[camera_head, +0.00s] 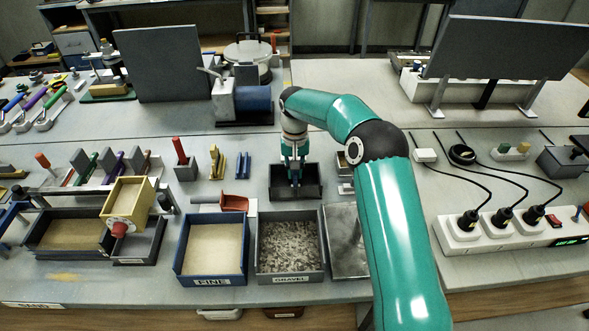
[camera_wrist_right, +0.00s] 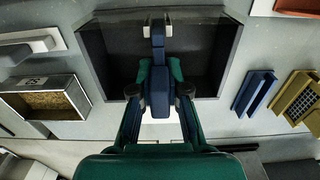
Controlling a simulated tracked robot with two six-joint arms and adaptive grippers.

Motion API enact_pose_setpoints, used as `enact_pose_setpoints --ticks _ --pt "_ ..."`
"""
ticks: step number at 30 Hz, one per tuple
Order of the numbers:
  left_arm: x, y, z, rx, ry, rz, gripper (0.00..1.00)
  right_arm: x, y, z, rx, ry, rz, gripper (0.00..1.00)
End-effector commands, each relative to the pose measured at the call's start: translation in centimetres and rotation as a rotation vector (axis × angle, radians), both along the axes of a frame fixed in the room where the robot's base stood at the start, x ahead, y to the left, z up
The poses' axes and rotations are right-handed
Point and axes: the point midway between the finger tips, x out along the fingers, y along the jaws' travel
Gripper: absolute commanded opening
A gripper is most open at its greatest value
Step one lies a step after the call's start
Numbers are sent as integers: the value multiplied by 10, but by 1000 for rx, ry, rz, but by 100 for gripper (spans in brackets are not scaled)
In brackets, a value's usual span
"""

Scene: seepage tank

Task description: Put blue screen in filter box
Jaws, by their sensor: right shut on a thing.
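The filter box, a dark open-topped box (camera_head: 310,190), stands mid-table behind the gravel tray. It fills the upper middle of the right wrist view (camera_wrist_right: 105,50). My right gripper (camera_head: 293,168) points down over the box, its fingertips at or just inside the opening. In the right wrist view its teal fingers (camera_wrist_right: 160,88) are shut on a narrow blue piece (camera_wrist_right: 160,75), which looks like the blue screen seen edge-on. Its lower edge is hidden, so I cannot tell whether it touches the box floor. My left gripper does not show clearly.
A blue slotted holder (camera_head: 243,165) and a yellow one (camera_head: 217,162) stand left of the box. A fine-sand tray (camera_head: 183,245), a gravel tray (camera_head: 262,250) and a red scoop (camera_head: 234,203) are in front. A power strip (camera_head: 500,235) with cables lies right of my arm.

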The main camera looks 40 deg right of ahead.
Motion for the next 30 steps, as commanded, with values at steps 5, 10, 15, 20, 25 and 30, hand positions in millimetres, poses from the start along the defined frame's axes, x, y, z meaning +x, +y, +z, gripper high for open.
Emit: enact_pose_setpoints --ticks 5,10,15,20,25,30 --pt "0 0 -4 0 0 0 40 0 0 -6 0 0 0 0" --pt "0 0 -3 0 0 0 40 0 0 -4 0 0 0 41" --pt "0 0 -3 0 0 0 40 0 0 -4 0 0 0 44" --pt "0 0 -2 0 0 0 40 0 0 -3 0 0 0 44" --pt "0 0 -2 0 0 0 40 1 -1 10 -1 -3 -1 44" --pt "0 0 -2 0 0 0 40 2 0 39 -1 -5 0 44"
